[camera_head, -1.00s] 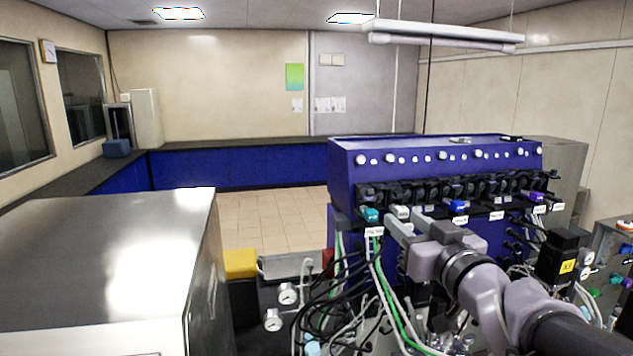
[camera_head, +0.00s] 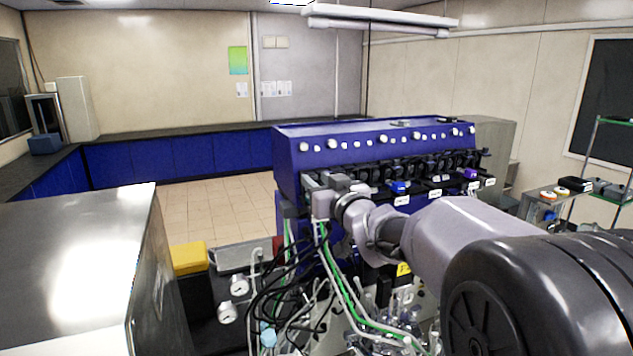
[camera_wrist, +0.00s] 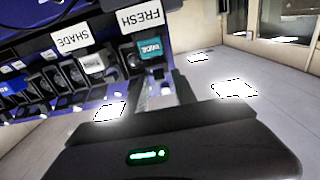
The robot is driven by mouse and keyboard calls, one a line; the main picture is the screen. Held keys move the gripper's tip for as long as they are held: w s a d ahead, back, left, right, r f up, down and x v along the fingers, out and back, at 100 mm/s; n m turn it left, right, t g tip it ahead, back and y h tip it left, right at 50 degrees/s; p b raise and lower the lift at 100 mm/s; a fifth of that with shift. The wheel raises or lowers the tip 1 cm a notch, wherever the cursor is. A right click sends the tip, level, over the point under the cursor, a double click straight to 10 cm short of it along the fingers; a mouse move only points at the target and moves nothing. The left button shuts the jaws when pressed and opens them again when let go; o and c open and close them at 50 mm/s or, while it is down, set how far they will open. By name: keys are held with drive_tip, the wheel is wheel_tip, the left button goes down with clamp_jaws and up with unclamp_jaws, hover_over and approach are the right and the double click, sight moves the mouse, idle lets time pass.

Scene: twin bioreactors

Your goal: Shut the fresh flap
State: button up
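The fresh flap (camera_wrist: 150,47) is a small teal tab on a black valve block beside the FRESH label (camera_wrist: 141,18) in the wrist view, where the label reads upside down. Whether the flap is up or down is hard to tell. My gripper (camera_wrist: 163,88) has its fingers apart with nothing between them, just by the teal flap. I cannot tell if a finger touches it. In the head view my gripper (camera_head: 318,188) is at the left end of the valve row on the blue machine (camera_head: 375,148), hiding the teal flap.
Blue (camera_head: 398,187) and purple (camera_head: 470,174) flaps are further right. Tubes and cables (camera_head: 300,280) hang below. A steel cabinet (camera_head: 75,255) stands at the left.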

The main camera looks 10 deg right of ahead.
clamp_jaws()
drive_tip(key=f+t+b, duration=0.1)
drive_tip(key=b, duration=0.5)
drive_tip(key=shift+f, duration=0.4)
drive_tip(key=t+b, duration=0.1)
drive_tip(key=b, duration=0.4)
drive_tip(key=t+b, duration=0.1)
drive_tip(key=b, duration=0.4)
drive_tip(key=shift+f+y, duration=0.3)
drive_tip(key=shift+f, duration=0.1)
drive_tip(key=t+b, duration=0.1)
drive_tip(key=b, duration=0.2)
drive_tip(key=shift+w+r, duration=0.1)
drive_tip(key=shift+r, duration=0.35)
drive_tip(key=shift+o, duration=1)
unclamp_jaws()
